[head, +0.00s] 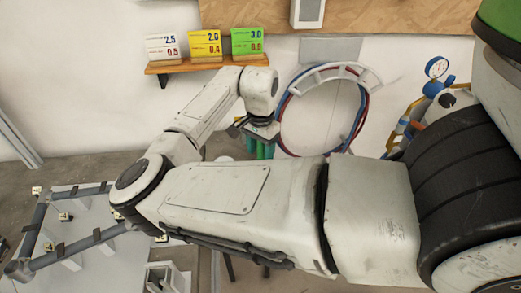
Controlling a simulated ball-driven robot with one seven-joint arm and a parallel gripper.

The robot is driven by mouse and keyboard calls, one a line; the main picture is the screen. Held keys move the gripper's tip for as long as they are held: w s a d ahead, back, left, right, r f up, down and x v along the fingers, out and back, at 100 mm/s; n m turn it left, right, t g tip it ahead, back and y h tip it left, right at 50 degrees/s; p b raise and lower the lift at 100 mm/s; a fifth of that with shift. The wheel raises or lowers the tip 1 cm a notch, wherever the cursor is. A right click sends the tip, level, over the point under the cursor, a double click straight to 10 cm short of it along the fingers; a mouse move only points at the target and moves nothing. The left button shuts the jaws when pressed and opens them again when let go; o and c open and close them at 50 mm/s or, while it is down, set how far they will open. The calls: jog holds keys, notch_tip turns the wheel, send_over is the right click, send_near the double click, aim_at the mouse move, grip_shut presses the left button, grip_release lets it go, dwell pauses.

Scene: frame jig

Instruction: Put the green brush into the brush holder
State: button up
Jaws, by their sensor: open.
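My gripper (259,147) hangs at the far end of my arm, near the wall and above the floor, right of the table. Green finger-like parts show below its wrist. They are small and partly covered by my forearm, and no brush can be made out between them. I cannot pick out the green brush anywhere. A small white open-topped holder (165,278) stands at the bottom edge, partly cut off. I cannot tell whether it is the brush holder, or what is inside it.
A light table (95,265) at lower left carries a grey tube frame (85,243) in a jig. A wooden shelf (180,66) with three coloured cards is on the wall. A hose coil (325,110) and a blue gauge (436,68) hang right. My arm hides much of the middle.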

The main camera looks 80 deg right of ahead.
notch_tip(320, 180, up, 11)
jog(key=shift+f+b, duration=0.2)
jog(key=shift+b, duration=0.25)
dwell(0.5)
